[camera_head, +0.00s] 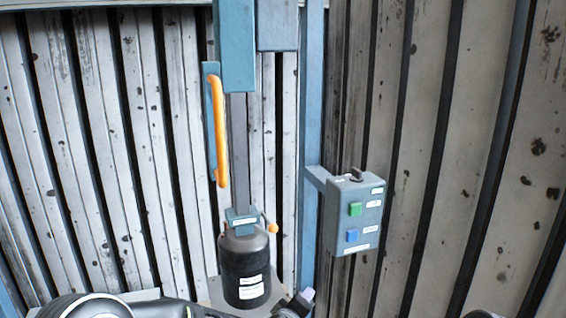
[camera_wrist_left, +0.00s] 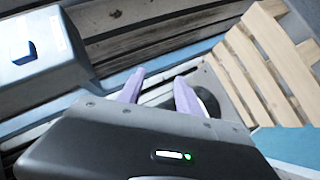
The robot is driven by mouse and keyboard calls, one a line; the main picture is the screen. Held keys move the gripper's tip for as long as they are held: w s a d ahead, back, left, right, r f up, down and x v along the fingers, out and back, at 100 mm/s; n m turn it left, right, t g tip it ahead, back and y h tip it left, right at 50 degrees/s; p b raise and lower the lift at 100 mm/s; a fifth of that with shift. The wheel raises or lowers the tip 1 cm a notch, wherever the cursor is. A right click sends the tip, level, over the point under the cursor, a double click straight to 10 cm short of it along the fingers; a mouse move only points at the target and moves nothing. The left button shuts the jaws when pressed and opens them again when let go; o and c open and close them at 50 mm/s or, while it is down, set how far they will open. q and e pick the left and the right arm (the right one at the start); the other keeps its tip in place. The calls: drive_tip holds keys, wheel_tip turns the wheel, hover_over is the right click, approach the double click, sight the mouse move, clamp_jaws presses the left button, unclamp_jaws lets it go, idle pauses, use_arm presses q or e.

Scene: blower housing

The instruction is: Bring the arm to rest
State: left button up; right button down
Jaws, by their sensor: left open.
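My left arm comes in along the bottom of the head view. Its gripper (camera_head: 301,299) is at the bottom, right of the dark cylinder and below the control box; only part of it shows. In the left wrist view its two pale purple fingers (camera_wrist_left: 160,86) are apart, with nothing seen between them. A dark rounded thing shows partly behind the right finger. My right gripper is not in view.
A grey control box (camera_head: 354,214) with green and blue buttons hangs on a blue post (camera_head: 311,120). A dark cylinder (camera_head: 246,270) stands under a grey column, near an orange handle (camera_head: 220,130). Corrugated walls stand behind. Wooden slats (camera_wrist_left: 265,65) show in the wrist view.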

use_arm(q)
drive_tip(key=s+a+f+m+g, duration=0.2)
drive_tip(key=s+f+m+g, duration=0.2)
drive_tip(key=s+f, duration=0.65)
drive_tip(key=s+a+f+m+g+p, duration=0.1)
drive_tip(key=s+a+f+g, duration=0.1)
drive_tip(key=s+f, duration=0.3)
drive_tip(key=s+a+f+g+p, duration=0.1)
drive_tip(key=s+a+f+g, duration=0.2)
drive_tip(key=s, duration=1)
drive_tip(key=s+a+f+m+g+p, duration=0.1)
drive_tip(key=s+a+f+g+p, duration=0.1)
drive_tip(key=s+a+f, duration=0.3)
drive_tip(key=s+f, duration=0.2)
drive_tip(key=s, duration=0.2)
drive_tip(key=shift+s+m+g, duration=0.3)
drive_tip(key=shift+s+g, duration=0.05)
drive_tip(key=shift+g, duration=0.05)
